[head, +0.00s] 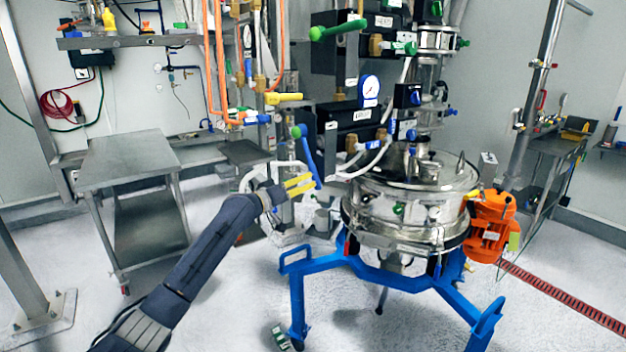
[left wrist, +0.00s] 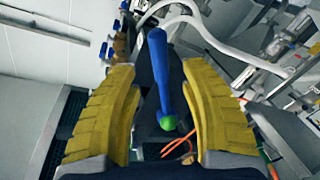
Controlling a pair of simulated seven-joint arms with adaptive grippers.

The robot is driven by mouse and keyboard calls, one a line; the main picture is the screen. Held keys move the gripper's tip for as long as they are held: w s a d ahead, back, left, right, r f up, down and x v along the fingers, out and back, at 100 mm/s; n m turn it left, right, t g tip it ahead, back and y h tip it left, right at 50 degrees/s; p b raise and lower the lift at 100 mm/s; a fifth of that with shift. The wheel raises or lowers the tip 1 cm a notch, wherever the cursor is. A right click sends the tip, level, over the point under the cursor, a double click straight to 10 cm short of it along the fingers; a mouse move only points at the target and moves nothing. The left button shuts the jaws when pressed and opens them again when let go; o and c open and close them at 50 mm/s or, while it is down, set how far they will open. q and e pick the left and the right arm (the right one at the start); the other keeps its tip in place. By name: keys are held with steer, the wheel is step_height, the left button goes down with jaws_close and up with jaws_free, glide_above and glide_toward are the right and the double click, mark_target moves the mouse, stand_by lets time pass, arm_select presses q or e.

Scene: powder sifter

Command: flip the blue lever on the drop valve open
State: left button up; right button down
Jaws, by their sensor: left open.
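The blue lever (head: 309,158) hangs beside the steel sifter vessel in the head view, with a green ball (head: 299,131) near its upper end. In the left wrist view the blue lever (left wrist: 162,75) runs between the two fingers, its green ball (left wrist: 168,123) toward the palm. My left gripper (head: 303,185) has yellow fingers and is open, just below the lever in the head view. In the left wrist view the left gripper (left wrist: 160,85) shows a clear gap on both sides of the lever. My right gripper is not in view.
The steel sifter (head: 410,205) stands on a blue wheeled frame (head: 345,265) with an orange motor (head: 490,228). Black valve boxes (head: 350,130), hoses and a yellow-handled valve (head: 284,98) crowd around the lever. A steel table (head: 125,160) stands left.

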mark_target(313, 178)
arm_select(q)
steer(key=shift+x, duration=2.65)
steer(key=shift+c, duration=0.3)
jaws_close()
